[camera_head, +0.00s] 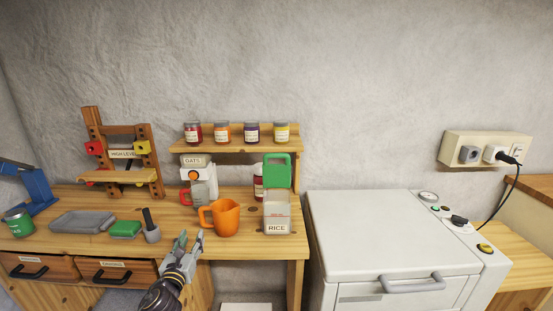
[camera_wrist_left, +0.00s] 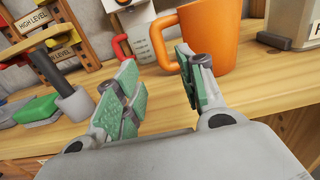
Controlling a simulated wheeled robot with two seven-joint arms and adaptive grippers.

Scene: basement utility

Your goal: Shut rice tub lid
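The rice tub (camera_head: 277,219) is a clear box with a RICE label, standing near the right end of the wooden bench. Its green lid (camera_head: 277,171) stands up open at the back of the tub. Part of the tub also shows at the top right of the left wrist view (camera_wrist_left: 290,25). My left gripper (camera_head: 187,241) is at the bench's front edge, left of the tub and in front of the orange jug. In the left wrist view its green-padded fingers (camera_wrist_left: 160,88) are apart with nothing between them. My right gripper is not in view.
The orange jug (camera_head: 226,218) stands between my left gripper and the tub. An oats dispenser (camera_head: 199,184) is behind it. A mortar with pestle (camera_head: 151,228) and a green sponge (camera_head: 125,229) lie left. A shelf with jars (camera_head: 237,147) is above. A white chest (camera_head: 383,235) stands right.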

